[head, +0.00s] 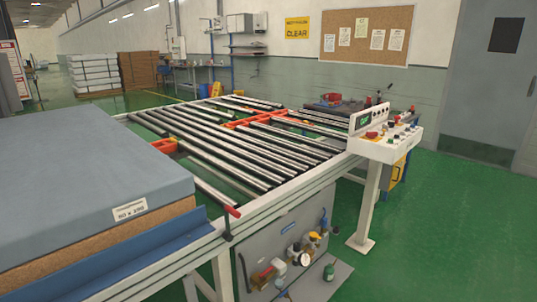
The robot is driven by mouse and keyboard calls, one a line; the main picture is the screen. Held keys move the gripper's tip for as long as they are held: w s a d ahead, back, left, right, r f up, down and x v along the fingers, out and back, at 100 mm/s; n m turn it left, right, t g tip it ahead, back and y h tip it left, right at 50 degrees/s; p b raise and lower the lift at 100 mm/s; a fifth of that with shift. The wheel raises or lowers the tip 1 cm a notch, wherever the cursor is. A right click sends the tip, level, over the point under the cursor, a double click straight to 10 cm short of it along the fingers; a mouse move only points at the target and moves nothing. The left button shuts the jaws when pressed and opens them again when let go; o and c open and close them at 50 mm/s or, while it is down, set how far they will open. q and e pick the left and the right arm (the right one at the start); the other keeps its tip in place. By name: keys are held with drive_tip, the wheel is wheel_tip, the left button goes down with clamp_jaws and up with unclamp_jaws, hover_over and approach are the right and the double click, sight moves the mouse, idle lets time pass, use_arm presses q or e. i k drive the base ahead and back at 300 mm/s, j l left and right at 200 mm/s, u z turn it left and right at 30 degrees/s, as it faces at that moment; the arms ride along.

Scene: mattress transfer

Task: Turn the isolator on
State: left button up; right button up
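The isolator cannot be told for certain. A red-handled fitting (268,272) sits low on the grey panel (282,238) under the conveyor's near side. Its position, on or off, is too small to read. A white control console (386,143) stands at the conveyor's right corner, with several buttons and a red knob (371,134) on top. A lit green display (364,120) shows on its raised back. Neither of my grippers is in view.
The roller conveyor (215,140) fills the middle. A blue-topped mattress (80,160) lies at the left. Gauges and valves (305,250) sit on the panel beside the red-handled fitting. Green floor (440,240) is clear at the right, in front of a grey door (493,80).

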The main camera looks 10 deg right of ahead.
sight(370, 135)
drive_tip(key=i+l, duration=0.2)
drive_tip(key=l, duration=0.2)
drive_tip(key=i+l, duration=0.2)
drive_tip(key=l, duration=0.2)
drive_tip(key=i+l, duration=0.2)
drive_tip(key=l, duration=0.25)
drive_tip(key=i+l, duration=0.2)
drive_tip(key=l, duration=0.2)
drive_tip(key=i+l, duration=0.2)
drive_tip(key=l, duration=0.2)
drive_tip(key=i+l, duration=0.2)
drive_tip(key=l, duration=0.2)
drive_tip(key=i+l, duration=0.2)
drive_tip(key=l, duration=0.2)
drive_tip(key=i+l, duration=0.25)
drive_tip(key=l, duration=0.15)
drive_tip(key=u, duration=0.05)
